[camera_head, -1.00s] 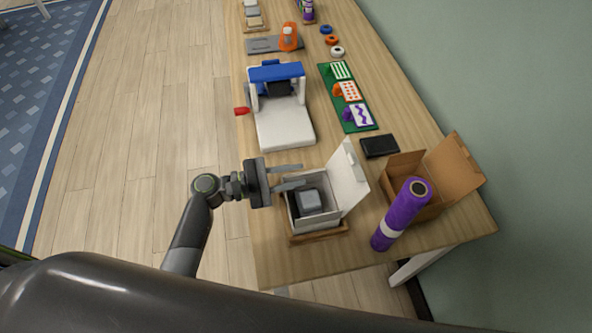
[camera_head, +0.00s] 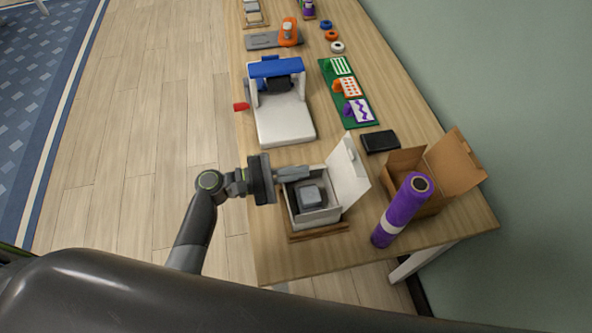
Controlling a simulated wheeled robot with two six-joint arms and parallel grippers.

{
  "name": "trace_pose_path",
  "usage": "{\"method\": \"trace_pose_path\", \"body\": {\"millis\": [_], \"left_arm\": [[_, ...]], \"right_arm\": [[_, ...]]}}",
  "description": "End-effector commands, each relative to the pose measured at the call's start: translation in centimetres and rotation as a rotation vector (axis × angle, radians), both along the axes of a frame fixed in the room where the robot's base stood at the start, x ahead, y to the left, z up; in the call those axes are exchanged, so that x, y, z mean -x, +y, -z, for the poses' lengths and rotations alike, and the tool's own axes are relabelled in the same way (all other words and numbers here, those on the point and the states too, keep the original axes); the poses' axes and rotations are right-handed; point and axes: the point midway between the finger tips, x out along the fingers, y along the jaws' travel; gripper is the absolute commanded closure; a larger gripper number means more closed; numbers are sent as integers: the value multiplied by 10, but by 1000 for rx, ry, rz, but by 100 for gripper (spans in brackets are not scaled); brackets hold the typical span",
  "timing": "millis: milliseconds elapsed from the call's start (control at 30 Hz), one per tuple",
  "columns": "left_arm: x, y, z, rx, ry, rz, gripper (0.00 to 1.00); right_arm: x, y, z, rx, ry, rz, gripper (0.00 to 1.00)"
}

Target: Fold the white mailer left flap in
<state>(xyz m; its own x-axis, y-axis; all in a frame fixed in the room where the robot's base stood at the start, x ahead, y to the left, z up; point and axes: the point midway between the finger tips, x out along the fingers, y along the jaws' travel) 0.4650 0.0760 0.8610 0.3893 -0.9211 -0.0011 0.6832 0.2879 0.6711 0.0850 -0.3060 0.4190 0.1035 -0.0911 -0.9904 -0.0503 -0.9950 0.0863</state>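The white mailer (camera_head: 331,209) is an open box on a brown wooden tray (camera_head: 318,232) near the table's front end. Its lid (camera_head: 348,175) stands up and tilts to the right. A grey block (camera_head: 309,196) lies inside it. My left gripper (camera_head: 306,173) comes in from the left, its fingers brought together at the box's far left edge. I see no flap between the fingers, and I cannot tell whether they touch the rim. The left flap cannot be clearly made out. My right gripper is not in view.
A black wallet-like item (camera_head: 380,142) lies behind. A white and blue machine (camera_head: 284,118) stands farther back. A strip of bare table lies between machine and mailer.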

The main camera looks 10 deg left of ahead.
Motion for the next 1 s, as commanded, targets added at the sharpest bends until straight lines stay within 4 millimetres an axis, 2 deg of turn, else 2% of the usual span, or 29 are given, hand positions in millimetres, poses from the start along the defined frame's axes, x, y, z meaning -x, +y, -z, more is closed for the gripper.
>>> {"method": "trace_pose_path", "body": {"millis": [33, 267, 700, 867, 1000], "left_arm": [[2, -1, 8, -17, -43, -1, 100], [7, -3, 13, -92, -217, 0, 100], [8, -3, 11, -114, -269, 0, 100], [8, -3, 11, -114, -269, 0, 78], [8, -3, 12, -114, -267, 0, 76]], "right_arm": [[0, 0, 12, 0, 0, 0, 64], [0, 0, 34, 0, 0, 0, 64], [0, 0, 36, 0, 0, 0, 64], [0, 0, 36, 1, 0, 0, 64], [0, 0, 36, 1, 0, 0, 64]]}}
